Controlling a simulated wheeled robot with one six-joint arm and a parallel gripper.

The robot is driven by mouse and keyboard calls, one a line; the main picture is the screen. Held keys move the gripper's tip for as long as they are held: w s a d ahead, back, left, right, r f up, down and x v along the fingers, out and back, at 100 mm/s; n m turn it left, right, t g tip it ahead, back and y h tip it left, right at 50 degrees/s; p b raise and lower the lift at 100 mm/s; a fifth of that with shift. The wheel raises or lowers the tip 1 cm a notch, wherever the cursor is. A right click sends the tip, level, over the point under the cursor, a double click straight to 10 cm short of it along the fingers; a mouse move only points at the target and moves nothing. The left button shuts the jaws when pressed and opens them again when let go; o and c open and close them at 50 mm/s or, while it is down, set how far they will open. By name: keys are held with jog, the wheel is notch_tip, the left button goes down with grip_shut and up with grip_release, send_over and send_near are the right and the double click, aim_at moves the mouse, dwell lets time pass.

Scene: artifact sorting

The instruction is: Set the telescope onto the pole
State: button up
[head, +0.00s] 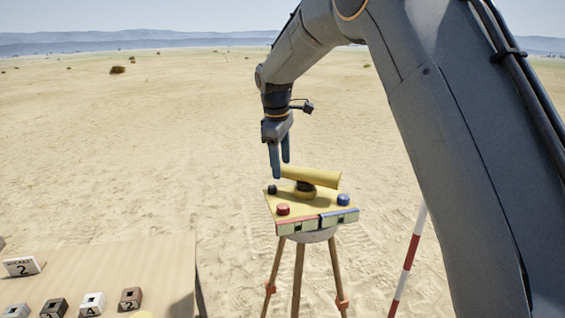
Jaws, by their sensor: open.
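The telescope, a yellow tube (312,178), lies roughly level above a yellow triangular plate (302,207). A short dark round post (305,188) shows under the tube's middle, which appears to rest on it; I cannot tell whether it is fully seated. My gripper (281,169) points down near the tube's left end, with its two fingers apart and nothing visible between them. I cannot tell whether a finger touches the tube.
The plate stands on a wooden tripod (298,279) and carries red (283,209), blue (343,200) and black (272,189) knobs. A red-and-white striped rod (408,262) stands to the right. A table (130,262) with numbered blocks is at lower left. Open sand lies beyond.

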jog(key=shift+w+d+f, duration=0.15)
jog(key=shift+f, duration=0.65)
grip_shut()
